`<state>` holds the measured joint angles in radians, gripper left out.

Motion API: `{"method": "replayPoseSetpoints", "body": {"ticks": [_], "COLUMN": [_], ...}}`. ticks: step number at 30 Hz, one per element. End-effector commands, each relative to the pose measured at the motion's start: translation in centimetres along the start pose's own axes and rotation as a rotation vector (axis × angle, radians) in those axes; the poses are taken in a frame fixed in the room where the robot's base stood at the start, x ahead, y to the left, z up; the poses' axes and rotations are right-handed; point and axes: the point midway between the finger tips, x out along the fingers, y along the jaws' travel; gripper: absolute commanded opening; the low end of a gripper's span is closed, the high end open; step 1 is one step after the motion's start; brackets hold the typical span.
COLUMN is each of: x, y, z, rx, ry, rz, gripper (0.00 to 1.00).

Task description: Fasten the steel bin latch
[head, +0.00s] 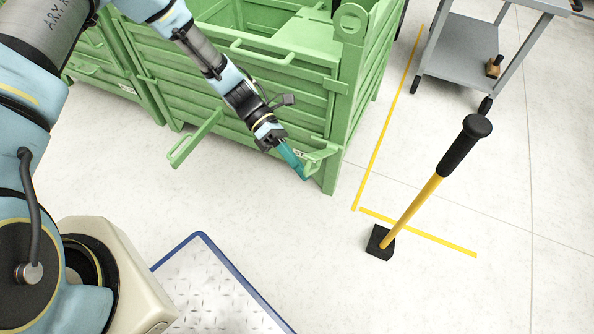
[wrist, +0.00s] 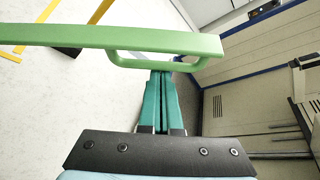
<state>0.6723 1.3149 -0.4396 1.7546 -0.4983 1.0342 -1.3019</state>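The green steel bin (head: 300,75) stands at the top middle in the head view. A green latch piece with a small loop (head: 320,157) is at its lower right front corner. My gripper (head: 301,174) has teal fingers pointing down beside this piece. In the wrist view, a long green bar with a handle loop (wrist: 165,64) crosses in front of my fingers (wrist: 166,78). The fingers are close together, with a thin gap. Their tips are hidden behind the loop, and no grip around it shows. Another green bar with a handle (head: 195,140) sticks out from the bin's front.
A black-and-yellow mallet (head: 412,205) stands on the floor at right, near yellow floor lines (head: 420,233). A grey cart (head: 465,50) stands at the upper right. A blue-edged metal plate (head: 215,290) lies at the bottom. Floor before the bin is clear.

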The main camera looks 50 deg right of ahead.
Motion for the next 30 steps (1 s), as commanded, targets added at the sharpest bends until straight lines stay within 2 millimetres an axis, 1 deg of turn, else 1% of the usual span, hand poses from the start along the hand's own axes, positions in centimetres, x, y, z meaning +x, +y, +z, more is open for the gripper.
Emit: {"method": "replayPoseSetpoints", "body": {"ticks": [1,7,23,26,30], "x": [-0.3,-0.7,-0.8,-0.7,-0.3], "y": [-0.3,-0.3,-0.3,-0.3,-0.3], "z": [0.6,1.2,1.4,1.1,-0.2], "rx": [0.001,0.003,0.004,0.003,0.001], "ry": [0.000,0.000,0.000,-0.001,-0.001], "rz": [0.000,0.001,0.002,0.002,0.000], "gripper": [0.00,0.00,0.00,0.00,0.00]}}
